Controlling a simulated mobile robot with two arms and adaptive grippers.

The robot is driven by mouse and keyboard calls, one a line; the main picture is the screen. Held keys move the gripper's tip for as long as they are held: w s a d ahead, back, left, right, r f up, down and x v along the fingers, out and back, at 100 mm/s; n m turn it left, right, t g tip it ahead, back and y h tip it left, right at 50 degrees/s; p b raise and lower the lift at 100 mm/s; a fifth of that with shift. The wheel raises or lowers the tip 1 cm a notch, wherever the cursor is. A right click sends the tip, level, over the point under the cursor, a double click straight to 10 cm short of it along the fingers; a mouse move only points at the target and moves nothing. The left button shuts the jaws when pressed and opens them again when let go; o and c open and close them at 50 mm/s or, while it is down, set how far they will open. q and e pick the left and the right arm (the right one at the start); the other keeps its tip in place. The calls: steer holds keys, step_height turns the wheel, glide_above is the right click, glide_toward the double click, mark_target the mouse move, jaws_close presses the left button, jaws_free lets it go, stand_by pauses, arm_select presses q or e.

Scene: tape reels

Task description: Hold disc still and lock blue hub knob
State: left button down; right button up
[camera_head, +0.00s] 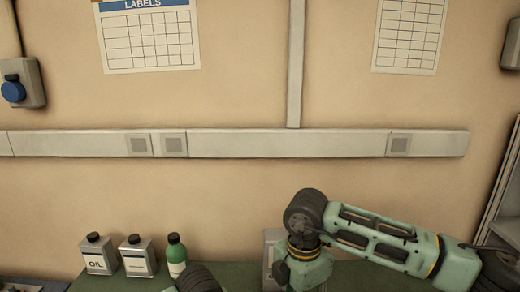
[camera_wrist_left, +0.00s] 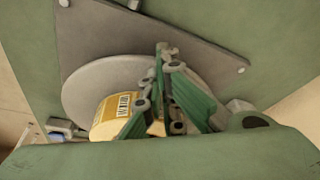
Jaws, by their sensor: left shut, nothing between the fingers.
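In the left wrist view a grey disc (camera_wrist_left: 85,88) lies in front of a grey plate (camera_wrist_left: 185,40). My left gripper (camera_wrist_left: 164,52) is shut and empty, its green fingers crossing in front of the disc. Whether they touch the disc I cannot tell. A roll with a yellow label (camera_wrist_left: 110,115) shows in front of the disc, beside the fingers. I cannot make out the blue hub knob; the fingers cover part of the disc. In the head view my right arm comes in from the right and bends down out of the frame; its gripper is not seen.
In the head view an oil can (camera_head: 98,257), a second can (camera_head: 138,259) and a green bottle (camera_head: 176,258) stand on a green surface (camera_head: 235,275) by the wall. A small bluish object (camera_wrist_left: 62,126) lies left of the disc in the left wrist view.

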stand_by(0.8)
steer(key=n, duration=0.6)
steer(key=shift+s+f+n, duration=0.1)
steer(key=shift+f+n, duration=0.15)
steer(key=shift+n, duration=0.05)
steer(key=n, duration=0.5)
steer(key=shift+f, duration=2.45)
steer(key=shift+n, duration=0.3)
